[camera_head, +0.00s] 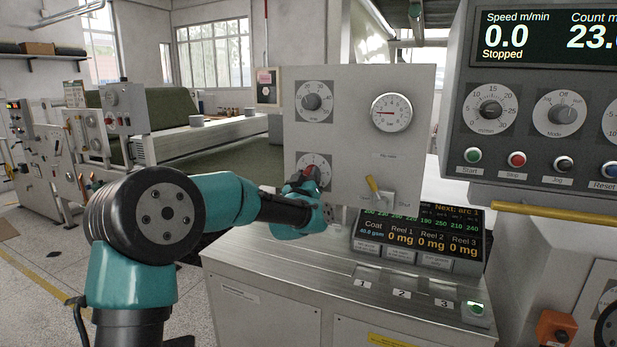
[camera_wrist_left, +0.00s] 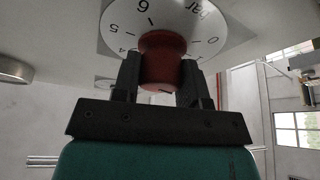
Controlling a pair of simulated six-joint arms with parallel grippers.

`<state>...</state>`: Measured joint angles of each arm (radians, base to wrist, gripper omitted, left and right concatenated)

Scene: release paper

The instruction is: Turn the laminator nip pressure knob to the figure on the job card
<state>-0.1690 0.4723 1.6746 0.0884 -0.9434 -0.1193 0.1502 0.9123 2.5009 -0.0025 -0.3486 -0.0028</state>
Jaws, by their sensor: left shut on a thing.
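The red knob (camera_head: 311,173) sits on a white dial with dark figures (camera_head: 324,161), low on the grey upright panel (camera_head: 350,165). My left gripper (camera_head: 303,186) reaches it from the left and covers part of the dial. In the left wrist view, my left gripper (camera_wrist_left: 160,78) has a dark finger on each side of the red knob (camera_wrist_left: 163,58) and is shut on it. The dial (camera_wrist_left: 170,22) there shows 0, 6 and "bar", partly cut off. I cannot tell the knob's setting. I cannot make out a job card. My right gripper is not in view.
A grey knob dial (camera_head: 313,101), a round gauge (camera_head: 391,112) and a yellow-handled lever (camera_head: 373,187) share the panel. A coat-weight screen (camera_head: 418,236) stands below right, and the speed console (camera_head: 540,110) is at the right. The metal cabinet top (camera_head: 290,262) is mostly clear.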

